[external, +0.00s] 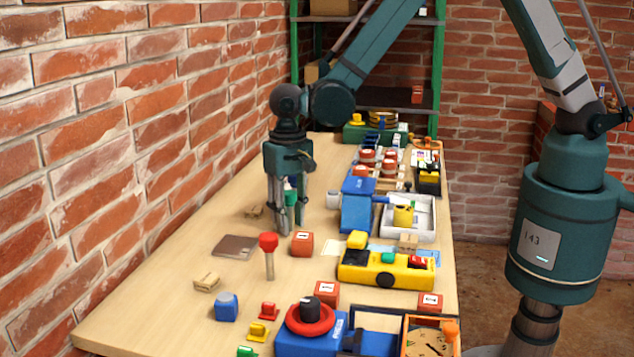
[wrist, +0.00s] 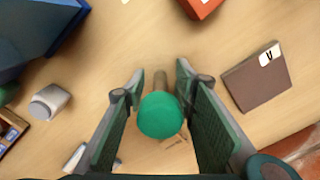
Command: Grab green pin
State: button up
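The green pin shows in the wrist view as a round green head (wrist: 160,115) on a thin wooden shaft (wrist: 160,80). The fingers are apart and do not appear to press on the pin. The lower shaft is mostly hidden by the fingers in the external view.
A red pin (external: 268,243) stands in front of my gripper, beside a red numbered cube (external: 302,243). A brown plate (external: 235,246) lies to the left. A blue device (external: 357,207) stands to the right. The left strip of the table (external: 160,270) is clear beside the brick wall.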

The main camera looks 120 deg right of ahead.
aim_at(289, 192)
dwell(0.5)
grip_shut()
jog(key=shift+r, duration=0.15)
jog(key=shift+r+p, duration=0.6)
jog(key=shift+r, duration=4.3)
